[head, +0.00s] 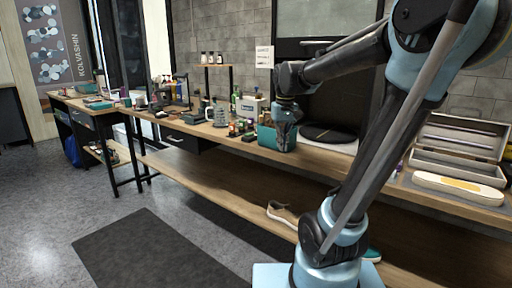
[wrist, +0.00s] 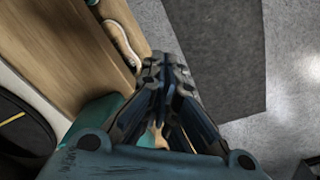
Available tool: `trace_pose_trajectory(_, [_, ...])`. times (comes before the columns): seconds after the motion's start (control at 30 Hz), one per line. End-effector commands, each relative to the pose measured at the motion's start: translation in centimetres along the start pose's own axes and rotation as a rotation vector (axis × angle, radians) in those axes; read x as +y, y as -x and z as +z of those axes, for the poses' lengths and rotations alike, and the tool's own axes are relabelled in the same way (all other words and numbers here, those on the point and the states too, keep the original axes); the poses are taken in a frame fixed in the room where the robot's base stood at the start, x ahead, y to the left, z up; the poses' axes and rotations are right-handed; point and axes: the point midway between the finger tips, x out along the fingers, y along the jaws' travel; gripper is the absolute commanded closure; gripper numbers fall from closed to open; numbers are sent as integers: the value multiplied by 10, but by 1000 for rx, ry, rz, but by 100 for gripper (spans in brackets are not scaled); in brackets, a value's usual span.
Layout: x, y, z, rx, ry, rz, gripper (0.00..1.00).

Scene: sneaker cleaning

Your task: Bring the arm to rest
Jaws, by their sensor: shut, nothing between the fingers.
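My gripper (head: 284,146) hangs from the end of my arm and points down. In the head view it is in front of a teal bin (head: 266,138) on the workbench. In the wrist view my gripper (wrist: 165,70) has its fingers together at the tips, with nothing seen between them. The teal bin (wrist: 97,112) shows partly behind the fingers there. My arm rises from its light-blue base at the right and bends over toward the bench. Whether the gripper touches the bin cannot be told.
A long wooden workbench (head: 232,138) carries bottles, boxes and a dark round disc (head: 328,134). An open case (head: 458,150) stands at the right. A beige sneaker (head: 283,214) is on the lower shelf. A dark mat (head: 165,258) lies on the otherwise clear floor.

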Motion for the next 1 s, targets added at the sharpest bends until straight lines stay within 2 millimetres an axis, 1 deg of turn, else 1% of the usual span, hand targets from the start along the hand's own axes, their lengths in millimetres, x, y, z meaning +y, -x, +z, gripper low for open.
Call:
trace_pose_trajectory(0.03, [6, -6, 16, 7, -16, 1, 100])
trace_pose_trajectory(0.2, [22, -28, 64, 30, -61, 7, 100])
trace_pose_trajectory(0.37, [33, -54, 107, 52, -101, 13, 100])
trace_pose_trajectory(0.6, [42, -101, 167, 85, -161, 23, 100])
trace_pose_trajectory(0.7, [44, -120, 187, 97, -183, 28, 100])
trace_pose_trajectory(0.8, [45, -135, 201, 107, -200, 32, 100])
trace_pose_trajectory(0.9, [46, -146, 210, 112, -211, 34, 100])
trace_pose_trajectory(1.0, [46, -151, 215, 115, -216, 35, 100])
